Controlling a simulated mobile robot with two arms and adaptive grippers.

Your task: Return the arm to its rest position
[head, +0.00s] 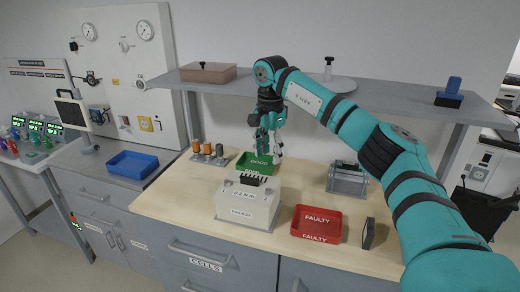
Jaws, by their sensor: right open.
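My right arm (400,180) is teal with dark bands and reaches in from the right, across the bench and in front of the shelf. My right gripper (271,153) points down over the green tray (246,158) labelled GOOD, behind the white box (247,205). It is open, and I see nothing held in it. It hides part of the green tray. My left gripper is not in view.
A grey shelf (410,97) runs behind the arm. A red FAULTY tray (316,224), a metal fixture (347,180) and a dark upright plate (368,233) stand on the wooden bench. Orange-topped cylinders (202,147) stand left of the gripper. A blue tray (132,163) is further left.

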